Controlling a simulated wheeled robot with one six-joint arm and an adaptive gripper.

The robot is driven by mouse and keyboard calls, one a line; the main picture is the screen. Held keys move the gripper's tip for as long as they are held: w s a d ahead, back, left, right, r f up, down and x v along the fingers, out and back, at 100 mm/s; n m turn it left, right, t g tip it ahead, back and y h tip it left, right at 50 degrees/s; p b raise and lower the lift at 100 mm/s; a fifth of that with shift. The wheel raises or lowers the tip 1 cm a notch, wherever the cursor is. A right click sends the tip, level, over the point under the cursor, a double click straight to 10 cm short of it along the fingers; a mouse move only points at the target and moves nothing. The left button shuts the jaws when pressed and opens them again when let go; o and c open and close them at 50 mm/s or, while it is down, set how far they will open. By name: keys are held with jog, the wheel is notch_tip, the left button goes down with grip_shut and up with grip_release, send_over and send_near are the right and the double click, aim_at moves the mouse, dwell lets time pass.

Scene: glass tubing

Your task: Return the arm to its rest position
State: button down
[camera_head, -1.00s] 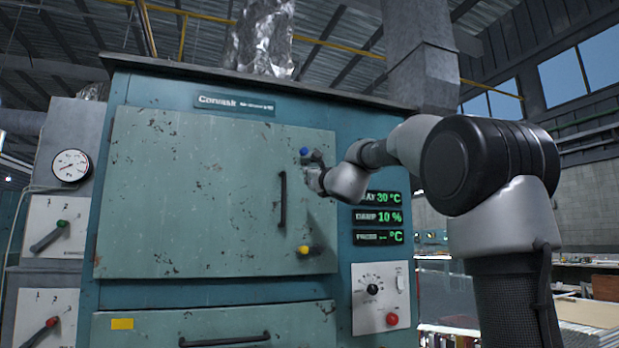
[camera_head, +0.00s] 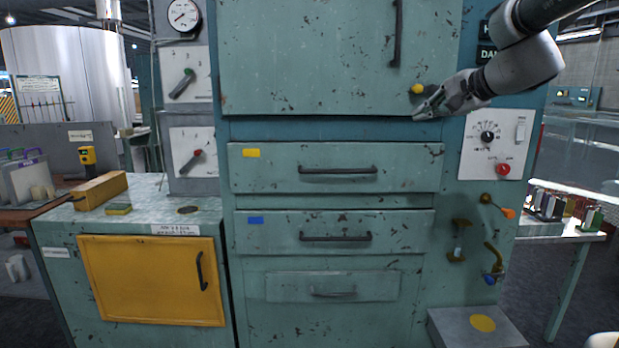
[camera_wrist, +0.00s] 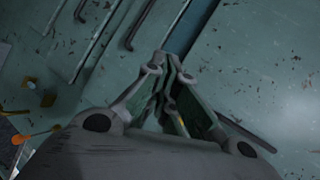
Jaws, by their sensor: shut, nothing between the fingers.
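My gripper (camera_head: 428,108) is in the upper right of the head view, in front of the teal furnace cabinet (camera_head: 335,129) near the lower right corner of its big upper door (camera_head: 300,60). In the wrist view my gripper (camera_wrist: 167,62) has its fingers together, with nothing between them, and the cabinet front lies beyond. A yellow knob (camera_head: 417,89) is just above the fingertips in the head view. My arm reaches in from the upper right corner. Whether the fingertips touch the cabinet cannot be told.
Drawers with dark handles (camera_head: 338,170) lie below the door. A control panel with a red button (camera_head: 503,169) is to the right, with brass valves (camera_head: 492,262) beneath. A bench with a yellow door (camera_head: 150,280) stands at left. A grey step (camera_head: 478,328) is at lower right.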

jog(key=s+d+f+n+g+h, duration=0.2)
jog(key=s+f, duration=0.4)
jog(key=s, duration=0.4)
jog(key=s+d+f+n+g+h, duration=0.2)
jog(key=s+f+n, duration=0.3)
jog(key=s, duration=0.6)
jog(key=s+d+f+n+g+h, duration=0.2)
jog(key=s+f, duration=0.5)
jog(key=s, duration=0.4)
jog(key=shift+d+f+n+g, duration=0.25)
jog(key=shift+d+n+g, duration=0.35)
jog(key=shift+d+n, duration=0.6)
